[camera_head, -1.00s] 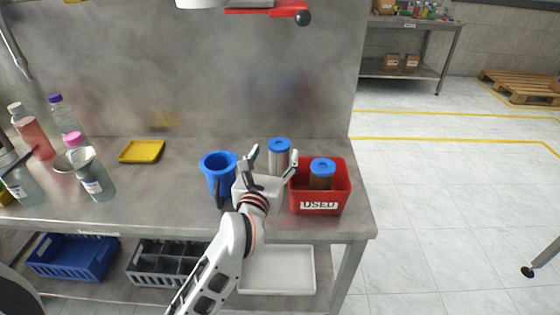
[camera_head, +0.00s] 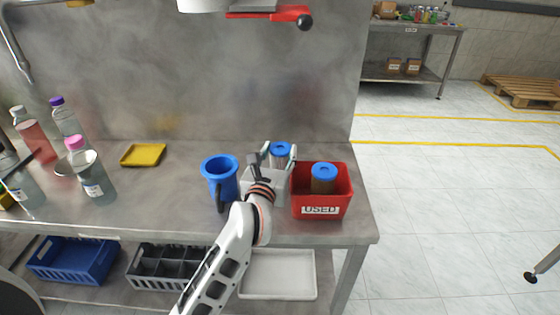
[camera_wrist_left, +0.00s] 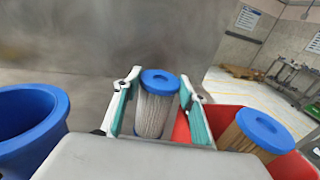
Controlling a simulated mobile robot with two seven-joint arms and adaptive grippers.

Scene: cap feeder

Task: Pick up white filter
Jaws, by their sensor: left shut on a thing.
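The white filter (camera_head: 280,151), a pleated white cylinder with a blue cap, stands upright on the metal table between the blue pitcher and the red bin. My left gripper (camera_head: 278,154) is around it, with one finger on each side. In the left wrist view the white filter (camera_wrist_left: 156,108) sits between the two green-padded fingers of the gripper (camera_wrist_left: 158,105), which is shut on it. My right gripper is not in view.
A red bin (camera_head: 322,211) marked USED, holding a brown used filter (camera_head: 323,180) with a blue cap, stands close on the right. A blue pitcher (camera_head: 220,172) stands close on the left. A yellow tray (camera_head: 143,154) and several bottles are farther left.

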